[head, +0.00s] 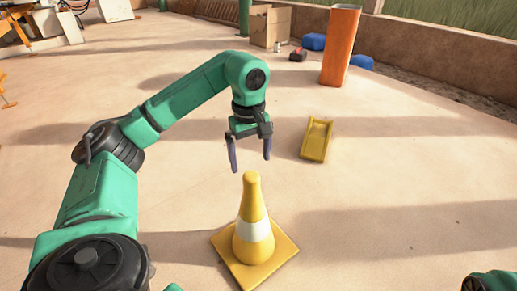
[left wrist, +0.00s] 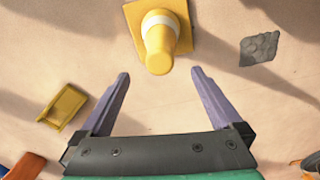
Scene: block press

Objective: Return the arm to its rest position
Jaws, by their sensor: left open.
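My left gripper (head: 250,157) is open and empty, pointing down above the sandy floor, with its two purple-grey fingers spread. In the left wrist view the two fingers (left wrist: 158,88) stand wide apart with only floor between them. A yellow cone with a white band (head: 254,232) stands upright on its square base, below the gripper in the head view. The cone also shows in the left wrist view (left wrist: 160,45), beyond the fingertips and apart from them. At the head view's bottom right corner a piece of my right arm shows, but its gripper does not.
A yellow tray-like piece (head: 316,141) lies right of the gripper. An orange post (head: 340,45), a cardboard box (head: 270,25) and blue objects (head: 314,41) stand at the back. A grey slab (left wrist: 259,48) shows in the left wrist view. Floor on the right is clear.

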